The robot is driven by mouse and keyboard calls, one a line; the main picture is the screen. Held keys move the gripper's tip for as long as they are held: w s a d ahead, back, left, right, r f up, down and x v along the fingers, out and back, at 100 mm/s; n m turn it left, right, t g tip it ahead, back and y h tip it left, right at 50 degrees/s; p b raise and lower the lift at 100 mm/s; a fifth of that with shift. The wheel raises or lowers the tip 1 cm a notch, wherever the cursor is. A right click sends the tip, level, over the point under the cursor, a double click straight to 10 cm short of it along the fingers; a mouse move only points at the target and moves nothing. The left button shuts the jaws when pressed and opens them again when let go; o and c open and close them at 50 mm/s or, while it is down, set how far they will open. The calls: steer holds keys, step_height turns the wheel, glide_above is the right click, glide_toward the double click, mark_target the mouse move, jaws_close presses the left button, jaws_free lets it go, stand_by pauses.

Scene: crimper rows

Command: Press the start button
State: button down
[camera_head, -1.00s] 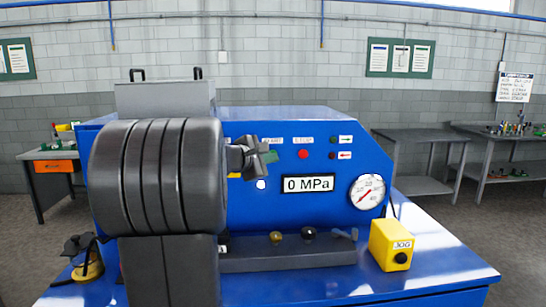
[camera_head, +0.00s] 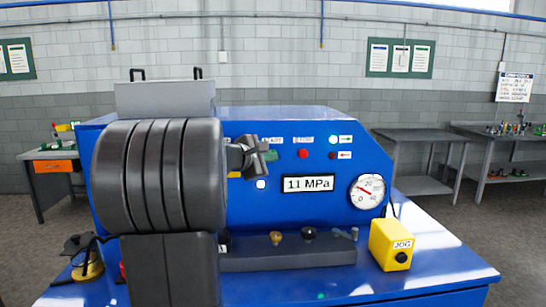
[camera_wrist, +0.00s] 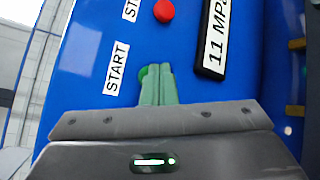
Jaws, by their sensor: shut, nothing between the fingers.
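The green start button (camera_wrist: 143,73) shows in the wrist view beside the START label (camera_wrist: 116,68) on the blue panel. It is partly hidden behind my gripper (camera_wrist: 156,70), whose pale green fingers are closed together with nothing between them. The fingertips overlap the button and appear to be at it; contact is hard to judge. In the head view my gripper (camera_head: 270,156) is at the panel and covers most of the button. The pressure display (camera_head: 308,184) reads 11 MPa.
A red button (camera_head: 303,154) sits right of the start button. A yellow JOG box (camera_head: 397,244) stands on the blue bench. Several small items line the grey rail (camera_head: 290,259).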

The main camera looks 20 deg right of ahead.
steer(key=shift+s+a+b, duration=0.2)
steer(key=shift+s+b, duration=0.15)
steer(key=shift+s, duration=0.45)
steer(key=s+b, duration=0.1)
steer(key=s, duration=0.1)
steer(key=s+a+b, duration=0.1)
steer(key=s, duration=0.1)
steer(key=shift+s+a, duration=0.1)
steer(key=shift+s, duration=0.3)
steer(key=shift+w, duration=0.1)
steer(key=p, duration=0.1)
steer(key=w+p, duration=0.1)
steer(key=p, duration=0.1)
steer(key=shift+w+d+r+p, duration=0.25)
steer(key=shift+w+p, duration=0.1)
